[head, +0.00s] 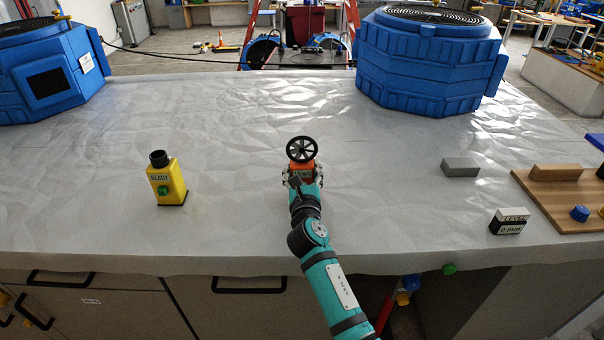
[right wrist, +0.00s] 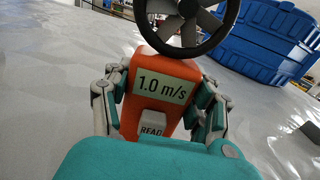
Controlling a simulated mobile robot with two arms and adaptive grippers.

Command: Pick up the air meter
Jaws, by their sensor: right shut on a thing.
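The air meter (head: 301,171) is an orange handheld box with a black fan wheel on top. It stands on the grey sheet near the middle of the table in the head view. In the right wrist view the air meter (right wrist: 163,92) shows a display reading "1.0 m/s" and a grey button over the label "READ". My right gripper (head: 302,176) is shut on the orange body, with one finger on each side in the right wrist view (right wrist: 162,105). I cannot tell whether its base touches the table. My left gripper is not in view.
A grey block (head: 460,167), a level gauge (head: 509,222) and a wooden board (head: 565,205) are to the right. Blue dryer units stand at the back left (head: 50,75) and back right (head: 425,65). The sheet between them is clear.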

